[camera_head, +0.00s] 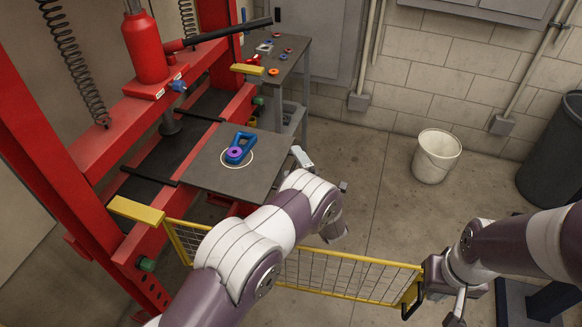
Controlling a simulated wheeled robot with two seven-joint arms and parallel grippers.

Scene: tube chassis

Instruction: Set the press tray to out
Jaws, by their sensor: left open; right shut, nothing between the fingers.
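The press tray (207,171) is a flat dark grey plate. It projects to the right from the red press frame, beyond the front red beam. A blue part (240,145) with a purple ring (235,155) on it lies inside a white circle on the tray. My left gripper (320,172) is open near the tray's right edge, largely hidden behind its own wrist; I cannot tell whether it touches the tray. My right gripper (455,308) is shut and empty at the lower right, beside the black handle of the yellow mesh gate.
The yellow mesh gate (345,275) stands low in front of the press. The red press (125,115) has a cylinder and a lever. A side table (290,45) holds small rings. A white bucket (436,157) and a dark bin (555,155) stand on otherwise open floor.

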